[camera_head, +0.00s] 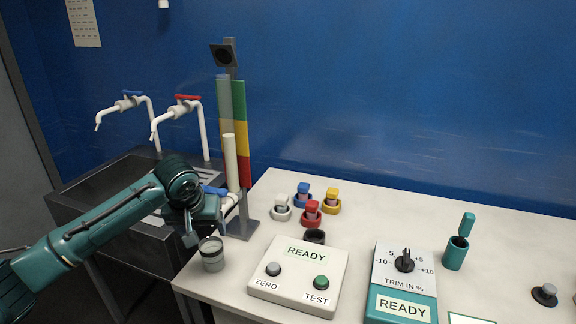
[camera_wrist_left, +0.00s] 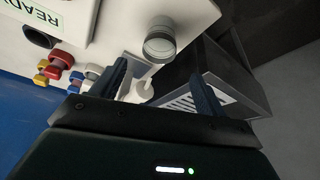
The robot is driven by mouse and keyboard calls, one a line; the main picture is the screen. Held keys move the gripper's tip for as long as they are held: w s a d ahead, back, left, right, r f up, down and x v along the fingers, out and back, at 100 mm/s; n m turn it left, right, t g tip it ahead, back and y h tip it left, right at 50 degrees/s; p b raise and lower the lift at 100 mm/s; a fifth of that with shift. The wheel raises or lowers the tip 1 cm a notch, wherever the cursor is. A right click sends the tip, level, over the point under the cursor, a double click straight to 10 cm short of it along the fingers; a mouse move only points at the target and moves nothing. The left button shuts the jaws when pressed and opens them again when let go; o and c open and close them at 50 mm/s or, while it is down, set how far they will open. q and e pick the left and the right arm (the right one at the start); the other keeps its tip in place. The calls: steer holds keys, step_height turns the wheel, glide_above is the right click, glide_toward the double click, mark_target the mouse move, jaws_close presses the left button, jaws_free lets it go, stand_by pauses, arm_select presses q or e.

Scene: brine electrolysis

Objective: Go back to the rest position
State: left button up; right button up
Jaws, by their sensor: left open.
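My left gripper (camera_head: 208,224) reaches in from the left and hangs over the table's left edge, beside the coloured column. In the left wrist view my left gripper (camera_wrist_left: 160,88) has its two dark fingers spread apart with nothing clearly held between them. A small clear cup with a grey base (camera_head: 212,254) stands on the table just in front of the gripper; it also shows beyond the fingers in the left wrist view (camera_wrist_left: 160,42). My right gripper is in neither view.
A green, yellow and red column (camera_head: 241,130) with a white tube stands close behind the gripper. A dark sink (camera_head: 95,192) with two taps is at left. The white table (camera_head: 375,212) holds several coloured stoppers, a READY box (camera_head: 300,272), a trim dial unit (camera_head: 404,283) and a teal holder (camera_head: 455,252).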

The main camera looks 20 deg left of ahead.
arm_select(q)
steer(key=s+d+f+m, duration=0.1)
steer(key=d+f, duration=0.1)
steer(key=d, duration=0.1)
steer(key=s+d+f+m+h, duration=0.1)
steer(key=s+d+f, duration=0.1)
steer(key=d+f, duration=0.1)
steer(key=s+d+f+m, duration=0.1)
steer(key=s+d+f, duration=0.1)
steer(key=d, duration=0.1)
steer(key=shift+s+f, duration=0.15)
steer(key=shift+f, duration=0.1)
steer(key=s+d+f+m+h, duration=0.1)
steer(key=s+d+f+m, duration=0.2)
steer(key=s, duration=0.5)
steer(key=s+d+f+h, duration=0.1)
steer(key=s+d+f, duration=0.25)
steer(key=s, duration=0.35)
steer(key=s+a+y, duration=0.1)
steer(key=s+a, duration=0.1)
steer(key=s, duration=0.6)
steer(key=w+d+f+t+h, duration=0.2)
steer(key=w+d+f+t, duration=0.2)
steer(key=f, duration=0.5)
steer(key=shift+w+d+t, duration=0.25)
steer(key=shift+d+t, duration=0.25)
steer(key=shift+t, duration=0.4)
steer(key=shift+c, duration=0.2)
